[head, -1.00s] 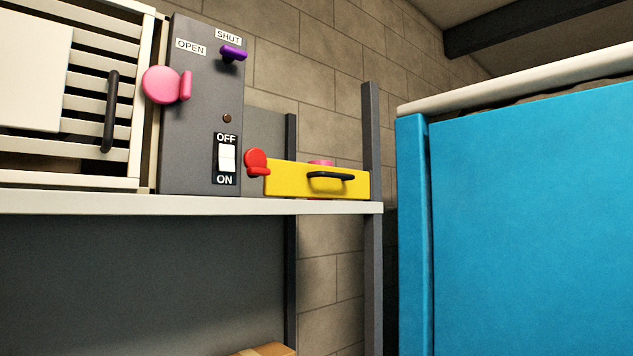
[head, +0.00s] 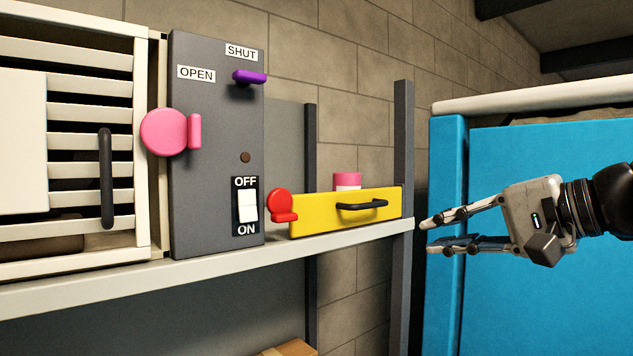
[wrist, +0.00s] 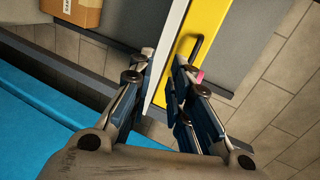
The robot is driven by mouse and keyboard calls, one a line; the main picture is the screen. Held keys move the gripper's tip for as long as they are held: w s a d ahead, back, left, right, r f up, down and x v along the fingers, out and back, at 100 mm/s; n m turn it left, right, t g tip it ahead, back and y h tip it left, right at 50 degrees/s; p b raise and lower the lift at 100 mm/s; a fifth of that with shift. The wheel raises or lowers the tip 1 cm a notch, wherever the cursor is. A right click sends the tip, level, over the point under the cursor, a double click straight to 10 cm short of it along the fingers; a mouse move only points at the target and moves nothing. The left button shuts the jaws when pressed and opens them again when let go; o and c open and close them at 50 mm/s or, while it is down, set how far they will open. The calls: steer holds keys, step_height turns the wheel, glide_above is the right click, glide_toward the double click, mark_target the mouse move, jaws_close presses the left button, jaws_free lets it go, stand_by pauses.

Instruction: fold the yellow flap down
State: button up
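The yellow flap (head: 330,214) stands upright along the front edge of the shelf in the head view, with a black handle (head: 362,206) on its face. A red knob or latch (head: 282,205) sits at its left end. My gripper (head: 428,235) is to the right of the flap, apart from it, fingers pointing left and spread with nothing between them. In the wrist view the yellow flap (wrist: 207,18) and its handle (wrist: 187,52) lie ahead of my open gripper (wrist: 163,62); the right finger partly covers the flap.
The shelf edge (head: 210,275) and a dark post (head: 403,150) are close to my gripper. A blue panel (head: 540,290) stands behind my arm. A pink-and-white object (head: 347,181) is behind the flap. A grey switch panel (head: 205,215) and pink knob (head: 163,132) are further left.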

mark_target(374, 205)
step_height(374, 205, up, 6)
steer(key=d+m+t+p, duration=0.1)
steer(key=d, duration=0.1)
steer(key=p+x, duration=0.1)
steer(key=x, duration=1.6)
steer(key=shift+w+a+p, duration=0.1)
steer(key=shift+w+p, duration=0.1)
steer(key=shift+p, duration=0.1)
steer(key=shift+c, duration=0.6)
jaws_close()
